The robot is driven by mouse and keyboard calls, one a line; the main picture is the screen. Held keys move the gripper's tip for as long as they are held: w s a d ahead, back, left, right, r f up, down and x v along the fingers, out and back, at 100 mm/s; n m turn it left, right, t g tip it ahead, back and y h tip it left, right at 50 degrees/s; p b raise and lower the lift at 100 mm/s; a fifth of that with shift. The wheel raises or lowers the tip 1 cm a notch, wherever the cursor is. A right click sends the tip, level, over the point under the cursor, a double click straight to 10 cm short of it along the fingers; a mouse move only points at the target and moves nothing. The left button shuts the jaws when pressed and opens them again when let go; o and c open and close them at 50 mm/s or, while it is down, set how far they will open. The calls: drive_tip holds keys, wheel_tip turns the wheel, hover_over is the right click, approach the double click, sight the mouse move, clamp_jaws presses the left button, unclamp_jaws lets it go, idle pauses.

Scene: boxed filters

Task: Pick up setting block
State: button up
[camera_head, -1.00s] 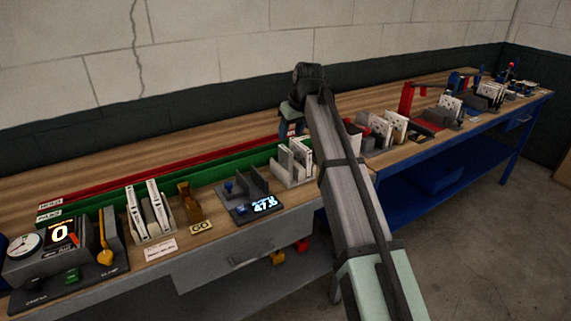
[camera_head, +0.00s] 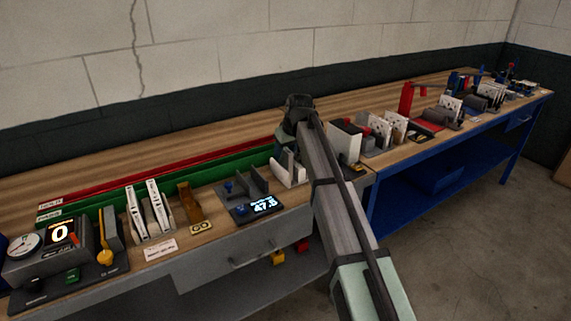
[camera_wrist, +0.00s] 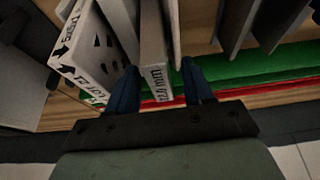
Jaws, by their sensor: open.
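In the wrist view, my gripper (camera_wrist: 158,66) is open, with its two dark blue fingers on either side of a slim pale block (camera_wrist: 155,84). The block's end carries a printed mm label, partly readable as 12.6 mm. I cannot tell whether the fingers touch it. A wider white block (camera_wrist: 88,62) with an arrow and dark marks stands just left of the left finger. In the head view, the white blocks in their rack (camera_head: 290,170) are partly hidden by my arm, and my fingers are mostly hidden too.
Grey upright plates (camera_wrist: 235,25) stand right of the fingers in the wrist view. A green rail (camera_head: 225,167) and a red rail (camera_head: 190,163) run behind the rack. A gauge with a lit display (camera_head: 263,206) is left of it. More racked items (camera_head: 375,138) stand to the right.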

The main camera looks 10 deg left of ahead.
drive_tip(key=shift+w+a+f, duration=0.15)
drive_tip(key=shift+a+f, duration=0.05)
drive_tip(key=shift+f, duration=0.5)
clamp_jaws()
